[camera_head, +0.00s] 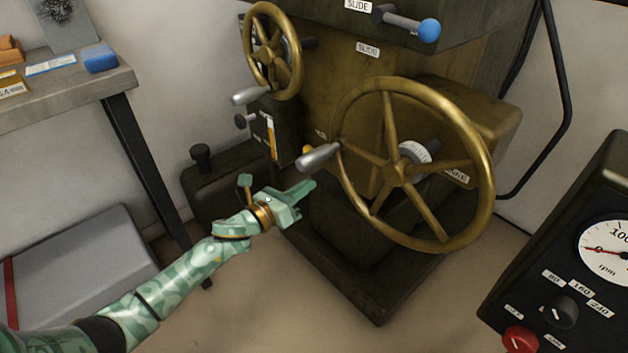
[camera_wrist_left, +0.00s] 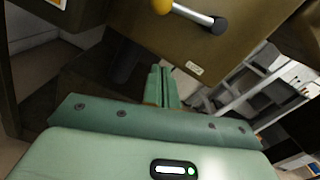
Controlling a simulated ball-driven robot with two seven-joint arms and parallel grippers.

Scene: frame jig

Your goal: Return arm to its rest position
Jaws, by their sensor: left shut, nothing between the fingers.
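My left arm (camera_head: 185,275) reaches in from the lower left of the head view. Its green gripper (camera_head: 308,187) is shut and empty, in front of the machine and just below the grey handle (camera_head: 319,157) of the large brass handwheel (camera_head: 440,238). In this view the fingertips look close to the handle, but the gap in depth is hard to judge. In the left wrist view the shut fingers (camera_wrist_left: 162,78) point toward the dark machine body (camera_wrist_left: 215,50). My right gripper is in neither view.
A smaller brass handwheel (camera_head: 291,50) and a blue-knobbed lever (camera_head: 428,30) are on the machine. A workbench (camera_head: 60,98) stands at left, with a grey box (camera_head: 85,265) below it. A control panel (camera_head: 575,240) with an rpm dial is at right.

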